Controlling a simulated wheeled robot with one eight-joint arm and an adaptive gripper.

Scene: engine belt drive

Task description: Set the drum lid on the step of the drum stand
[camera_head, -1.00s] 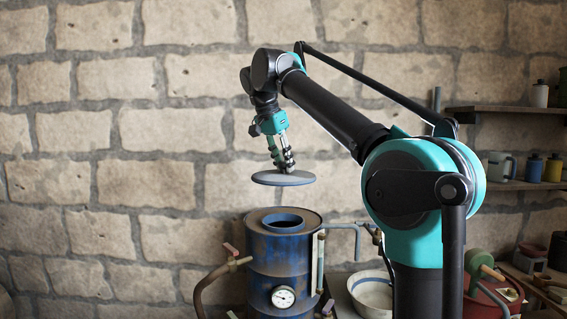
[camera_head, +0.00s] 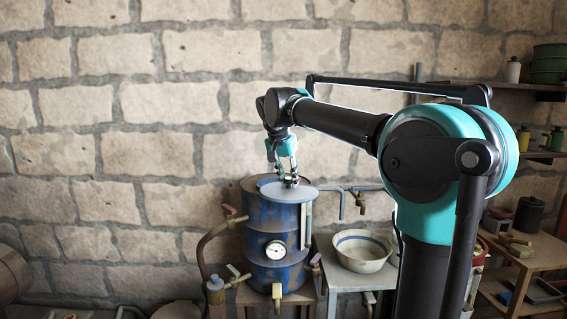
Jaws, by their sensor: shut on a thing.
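The drum lid (camera_head: 288,193) is a flat, round, blue-grey disc, lying level at the top of the blue drum (camera_head: 270,225). It covers much of the drum's rusty top and reaches slightly past its right rim. I cannot tell whether it touches the drum or hangs just above it. My gripper (camera_head: 290,182) points down from above and is shut on the lid's middle. The drum's round opening is hidden under the lid. I cannot make out the stand's step clearly.
A pressure gauge (camera_head: 276,250) and pipes with valves surround the drum. A cream bowl (camera_head: 362,251) stands on a table to the right. Shelves with cans and a wooden bench (camera_head: 540,255) are at far right. The stone wall is behind.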

